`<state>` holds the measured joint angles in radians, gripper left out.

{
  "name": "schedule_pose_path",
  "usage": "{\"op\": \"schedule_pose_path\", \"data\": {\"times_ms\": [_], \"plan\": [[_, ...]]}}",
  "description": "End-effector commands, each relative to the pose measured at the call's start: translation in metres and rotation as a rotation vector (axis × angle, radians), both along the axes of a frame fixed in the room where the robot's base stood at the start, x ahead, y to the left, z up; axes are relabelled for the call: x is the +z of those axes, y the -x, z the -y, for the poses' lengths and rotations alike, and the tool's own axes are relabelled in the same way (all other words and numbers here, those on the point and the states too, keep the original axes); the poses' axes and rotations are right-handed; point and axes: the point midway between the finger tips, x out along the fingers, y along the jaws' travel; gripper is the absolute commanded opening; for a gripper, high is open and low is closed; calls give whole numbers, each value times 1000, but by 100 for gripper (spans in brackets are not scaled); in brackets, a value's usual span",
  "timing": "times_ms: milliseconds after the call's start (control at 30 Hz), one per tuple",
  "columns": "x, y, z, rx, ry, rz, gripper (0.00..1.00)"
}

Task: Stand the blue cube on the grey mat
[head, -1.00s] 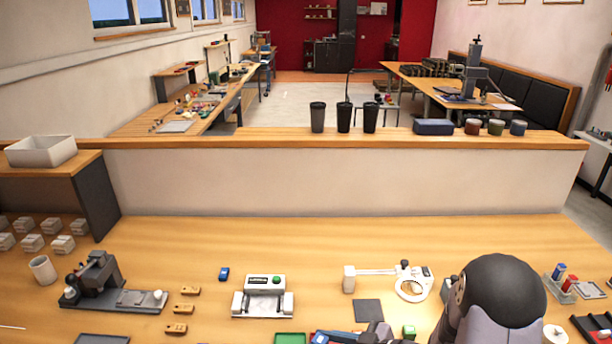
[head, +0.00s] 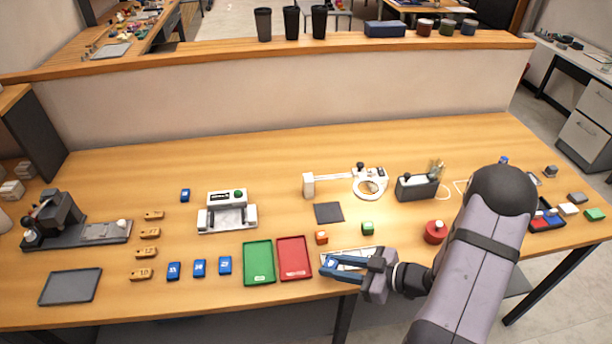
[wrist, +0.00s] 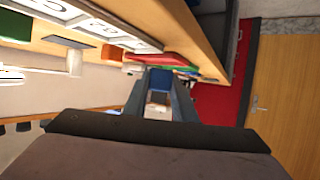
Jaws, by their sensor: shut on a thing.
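The blue cube (wrist: 160,78) is between my gripper's fingers in the wrist view. My gripper (head: 332,268) is shut on it, over the front edge of the table. In the head view the cube cannot be told apart clearly from the bluish fingers. The grey mat (head: 328,212) is a dark flat square with nothing on it. It lies behind my gripper, in front of the magnifier stand, and appears edge-on in the wrist view (wrist: 68,41).
An orange cube (head: 321,238) and a green cube (head: 368,228) stand near the mat's front side. Red (head: 294,258) and green (head: 259,263) trays are left. The magnifier (head: 370,184) stands behind the mat.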

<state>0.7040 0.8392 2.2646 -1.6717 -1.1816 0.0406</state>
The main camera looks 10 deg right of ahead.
Motion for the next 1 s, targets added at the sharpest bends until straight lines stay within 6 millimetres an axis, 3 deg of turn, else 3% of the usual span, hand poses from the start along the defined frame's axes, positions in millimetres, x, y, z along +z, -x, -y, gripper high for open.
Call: {"op": "schedule_pose_path", "data": {"times_ms": [233,467,600,833,1000], "plan": [[5,-2,-28,85,2,3,3],[27,-4,-79,238,2,4,3],[47,-23,-104,195,2,5,3],[68,-68,-103,-40,0,2,3],[76,-98,-74,-273,0,0,3]]}}
